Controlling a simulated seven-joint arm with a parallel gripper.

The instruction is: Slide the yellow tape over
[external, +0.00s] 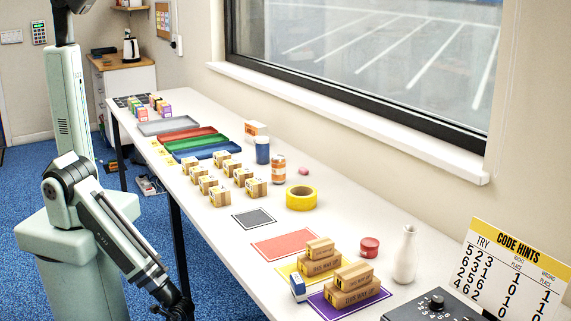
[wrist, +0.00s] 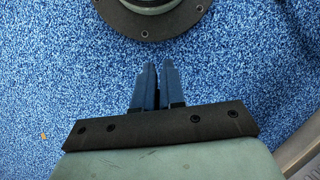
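The roll of yellow tape (external: 301,198) lies flat on the white table, around the middle of its length in the external view. My gripper (external: 182,312) hangs low beside the table's near edge, partly cut off by the bottom of the picture and well apart from the tape. In the wrist view my gripper (wrist: 159,66) points at the blue carpet, its two dark blue fingers together with nothing between them. The tape is not in the wrist view.
Small cartons (external: 207,185) stand left of the tape, with an orange-labelled jar (external: 278,169) behind it. A grey mat (external: 254,219) and a red mat (external: 287,243) lie nearer. Stacked cartons (external: 351,288), a white vase (external: 405,255) and a red tub (external: 369,247) stand to the right.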

